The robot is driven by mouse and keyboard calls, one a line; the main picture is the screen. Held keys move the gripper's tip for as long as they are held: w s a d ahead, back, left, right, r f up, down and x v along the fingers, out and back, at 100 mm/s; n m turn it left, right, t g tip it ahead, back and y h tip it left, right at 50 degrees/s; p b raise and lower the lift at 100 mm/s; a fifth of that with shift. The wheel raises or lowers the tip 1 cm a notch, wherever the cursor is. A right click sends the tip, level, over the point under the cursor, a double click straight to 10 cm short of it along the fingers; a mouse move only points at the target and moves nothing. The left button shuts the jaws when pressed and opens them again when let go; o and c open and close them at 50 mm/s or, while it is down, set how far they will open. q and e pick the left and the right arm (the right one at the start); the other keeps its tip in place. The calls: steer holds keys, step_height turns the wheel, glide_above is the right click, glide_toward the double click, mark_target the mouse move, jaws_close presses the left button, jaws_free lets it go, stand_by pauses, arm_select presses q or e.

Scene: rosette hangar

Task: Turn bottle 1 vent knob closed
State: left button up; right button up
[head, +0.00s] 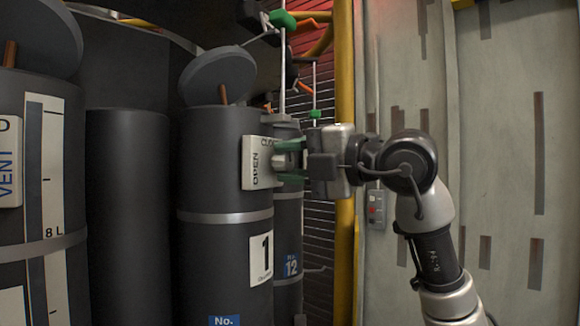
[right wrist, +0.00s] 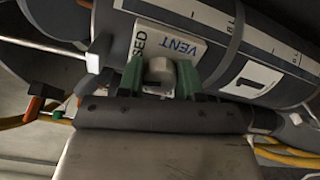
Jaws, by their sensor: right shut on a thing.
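Bottle 1 (head: 225,255) is a dark grey cylinder with a white "1" label, left of centre in the head view. It also shows in the right wrist view (right wrist: 215,60). Its white vent plate (head: 252,178) faces right and reads OPEN; in the right wrist view the plate (right wrist: 180,32) reads VENT and part of CLOSED. The grey vent knob (right wrist: 160,73) sits between the green fingers of my right gripper (head: 291,162), which is shut on it. The knob's pointer direction is hard to tell. My left gripper is out of view.
Another bottle (head: 62,280) with a VENT plate and litre scale stands at left. A bottle marked 12 (head: 289,220) stands close behind bottle 1. A yellow post (head: 345,120) and pale wall panels (head: 490,150) are behind my right arm.

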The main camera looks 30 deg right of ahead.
steer(key=shift+d+m+b, duration=0.1)
steer(key=shift+m+b, duration=0.2)
steer(key=shift+m, duration=1)
steer(key=o, duration=0.9)
steer(key=shift+s+d+f, duration=0.1)
steer(key=shift+s+d+b, duration=0.2)
steer(key=shift+s+b, duration=0.1)
steer(key=shift+b, duration=0.05)
steer(key=b+v, duration=0.2)
steer(key=v, duration=0.8)
steer(key=shift+b, duration=0.35)
